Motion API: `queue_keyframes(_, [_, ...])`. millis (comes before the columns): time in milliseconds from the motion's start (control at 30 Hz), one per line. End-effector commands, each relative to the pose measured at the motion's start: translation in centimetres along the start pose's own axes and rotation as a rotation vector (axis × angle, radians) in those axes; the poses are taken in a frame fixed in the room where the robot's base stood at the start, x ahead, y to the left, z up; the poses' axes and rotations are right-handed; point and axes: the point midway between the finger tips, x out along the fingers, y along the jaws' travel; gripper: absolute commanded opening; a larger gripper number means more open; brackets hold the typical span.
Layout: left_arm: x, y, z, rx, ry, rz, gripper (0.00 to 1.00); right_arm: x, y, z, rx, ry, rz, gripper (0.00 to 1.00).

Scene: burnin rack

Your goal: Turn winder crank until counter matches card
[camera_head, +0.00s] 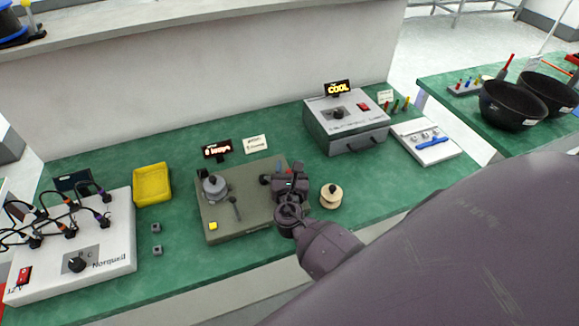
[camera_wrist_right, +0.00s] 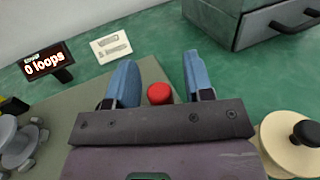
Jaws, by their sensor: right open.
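The winder (camera_head: 259,218) is an olive baseplate with a grey spool (camera_head: 214,187), a small lever and a yellow button. Its counter (camera_head: 217,149) stands behind it; in the right wrist view the counter (camera_wrist_right: 45,64) reads "0 loops". A pale card (camera_head: 256,144) is right of the counter and also shows in the right wrist view (camera_wrist_right: 111,46); its writing is too small to read. My right gripper (camera_head: 287,178) is open over the winder's right end. In the wrist view a red knob (camera_wrist_right: 159,93) shows between its blue fingers (camera_wrist_right: 158,78), apparently untouched. The crank arm is hidden. My left gripper is out of view.
A cream disc with a knob (camera_head: 331,196) lies right of the winder. A grey box with a "COOL" sign (camera_head: 346,122) stands behind right. A yellow tray (camera_head: 152,184) and white cable panel (camera_head: 110,255) are left. Green bench front is mostly clear.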

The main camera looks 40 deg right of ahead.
Motion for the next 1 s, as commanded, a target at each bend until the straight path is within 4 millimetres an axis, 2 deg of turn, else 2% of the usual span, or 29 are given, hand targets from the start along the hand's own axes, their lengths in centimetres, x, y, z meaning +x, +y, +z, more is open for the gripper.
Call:
queue_keyframes(333, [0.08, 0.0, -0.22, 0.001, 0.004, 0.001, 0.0, 0.37, 0.01, 0.0, 0.001, 0.0, 0.0, 0.47])
queue_keyframes(667, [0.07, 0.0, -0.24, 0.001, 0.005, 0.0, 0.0, 0.33, 0.01, 0.0, 0.001, 0.001, 0.0, 0.0])
queue_keyframes(1000, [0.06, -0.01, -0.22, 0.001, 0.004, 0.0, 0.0, 0.4, -0.01, -0.01, 0.001, 0.001, -0.003, 0.0])
